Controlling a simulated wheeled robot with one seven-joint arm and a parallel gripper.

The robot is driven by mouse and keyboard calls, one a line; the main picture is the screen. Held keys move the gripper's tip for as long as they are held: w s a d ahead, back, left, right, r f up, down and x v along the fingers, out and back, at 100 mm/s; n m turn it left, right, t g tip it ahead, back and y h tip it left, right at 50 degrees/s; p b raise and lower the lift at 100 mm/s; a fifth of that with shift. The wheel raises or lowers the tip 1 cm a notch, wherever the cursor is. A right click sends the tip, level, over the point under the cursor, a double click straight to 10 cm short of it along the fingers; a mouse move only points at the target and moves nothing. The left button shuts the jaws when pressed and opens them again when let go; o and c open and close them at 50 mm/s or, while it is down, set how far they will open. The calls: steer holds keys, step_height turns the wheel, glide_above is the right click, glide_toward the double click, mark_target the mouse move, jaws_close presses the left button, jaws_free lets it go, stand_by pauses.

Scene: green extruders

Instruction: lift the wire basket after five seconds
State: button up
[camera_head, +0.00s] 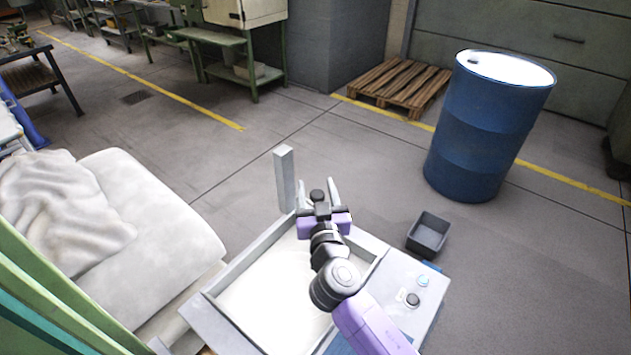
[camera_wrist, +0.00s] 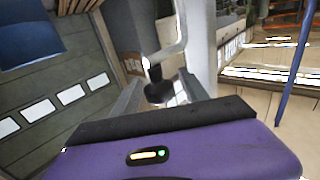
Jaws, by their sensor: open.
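My gripper (camera_head: 317,190) is open over the far end of a pale framed table or basin (camera_head: 262,295). In the wrist view its two fingers (camera_wrist: 159,88) stand apart, with a dark round knob (camera_wrist: 157,91) between them. A pale bent bar (camera_wrist: 168,52) runs above the knob. The knob also shows as a dark spot between the fingers in the head view (camera_head: 317,196). I cannot tell whether the fingers touch it. I make out no wire mesh in either view, so I cannot tell where the basket is; my arm hides part of the basin.
An upright post (camera_head: 284,180) stands at the frame's far corner, close left of my gripper. A panel with buttons (camera_head: 408,297) is at right. A dark bin (camera_head: 428,235), blue drum (camera_head: 485,130) and pallet (camera_head: 400,84) are beyond. A pale padded block (camera_head: 150,220) lies left.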

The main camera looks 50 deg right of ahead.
steer(key=shift+w+d, duration=0.35)
steer(key=shift+w, duration=0.1)
jaws_close()
stand_by(1.2)
